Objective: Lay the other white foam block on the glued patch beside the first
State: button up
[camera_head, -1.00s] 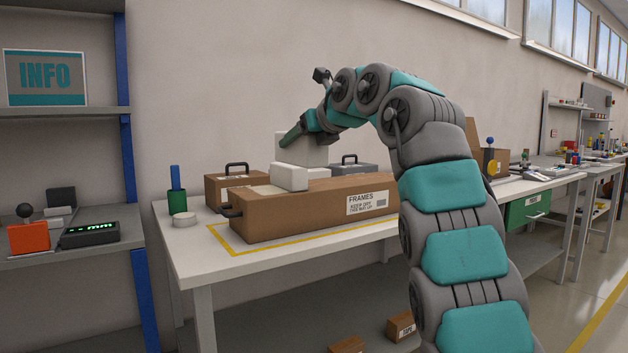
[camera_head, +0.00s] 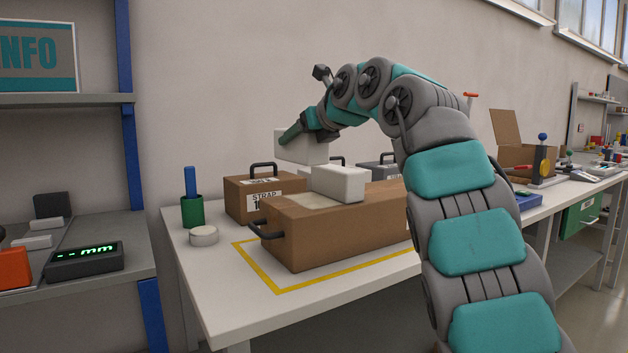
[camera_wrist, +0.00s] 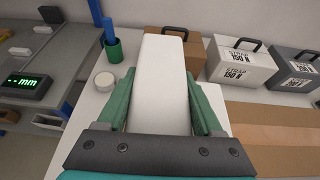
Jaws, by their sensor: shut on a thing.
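My gripper (camera_head: 292,134) is shut on a white foam block (camera_head: 308,152). The block is held in the air above the left end of the long brown box, apart from it. In the wrist view the held block (camera_wrist: 162,85) lies lengthwise between the two green fingers. The first white foam block (camera_head: 338,184) lies on top of the long brown box (camera_head: 330,235). To its left, a pale glued patch (camera_head: 285,201) shows bare near the box's left end.
Behind stand a brown strap case (camera_head: 240,196), a white case (camera_wrist: 240,66) and a grey case (camera_wrist: 292,72). A green cup (camera_head: 192,211) and a white round tub (camera_head: 204,235) stand at the table's left. Yellow tape (camera_head: 275,285) borders the box. A shelf (camera_head: 100,278) stands further left.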

aim_at(303, 158)
jog(key=shift+w+d+f+b, duration=0.15)
jog(key=shift+d+f+b, duration=0.05)
jog(key=shift+f, duration=0.45)
jog(key=shift+w+d+f+b, duration=0.1)
jog(key=shift+d+f+b, duration=0.05)
jog(key=shift+f, duration=0.45)
notch_tip(303, 158, down, 2)
jog(key=shift+a+f+b, duration=0.1)
jog(key=shift+b, duration=0.45)
jog(key=shift+f+b, duration=0.65)
jog(key=shift+f, duration=1.5)
jog(key=shift+f, duration=0.2)
jog(key=o, duration=1.3)
jog(key=shift+r, duration=0.1)
